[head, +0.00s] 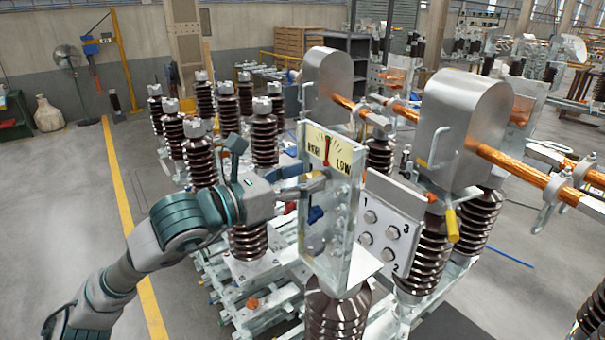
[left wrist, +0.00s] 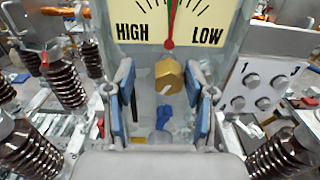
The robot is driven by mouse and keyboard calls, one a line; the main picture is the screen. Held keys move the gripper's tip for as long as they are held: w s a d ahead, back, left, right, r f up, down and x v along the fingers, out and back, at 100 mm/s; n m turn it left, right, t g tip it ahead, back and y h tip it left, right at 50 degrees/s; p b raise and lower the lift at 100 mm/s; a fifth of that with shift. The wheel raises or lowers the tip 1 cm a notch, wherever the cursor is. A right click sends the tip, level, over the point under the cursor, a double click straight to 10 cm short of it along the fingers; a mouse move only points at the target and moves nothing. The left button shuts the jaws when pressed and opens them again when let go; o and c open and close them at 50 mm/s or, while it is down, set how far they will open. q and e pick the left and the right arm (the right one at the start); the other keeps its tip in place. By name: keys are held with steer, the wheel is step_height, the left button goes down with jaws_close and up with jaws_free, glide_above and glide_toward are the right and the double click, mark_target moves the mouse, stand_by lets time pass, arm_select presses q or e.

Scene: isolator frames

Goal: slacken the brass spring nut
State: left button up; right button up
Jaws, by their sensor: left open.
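The brass spring nut (left wrist: 170,76) shows in the left wrist view, just below the gauge (left wrist: 190,35) marked HIGH and LOW. My left gripper (left wrist: 159,78) is open, with one blue-padded finger to each side of the nut in the picture. I see no contact with the nut. In the head view the left gripper (head: 305,187) is at the housing's front. My right gripper is not in view.
A blue part (left wrist: 164,117) is below the nut. A plate with numbered bolts (head: 387,225) stands to the right of the housing. Brown ribbed insulators (head: 265,140) crowd behind, and metal hoods with copper bars (head: 465,115) are at right.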

arm_select(q)
steer(key=shift+s+d, duration=0.1)
steer(key=shift+d, duration=0.55)
steer(key=c, duration=1)
jaws_close()
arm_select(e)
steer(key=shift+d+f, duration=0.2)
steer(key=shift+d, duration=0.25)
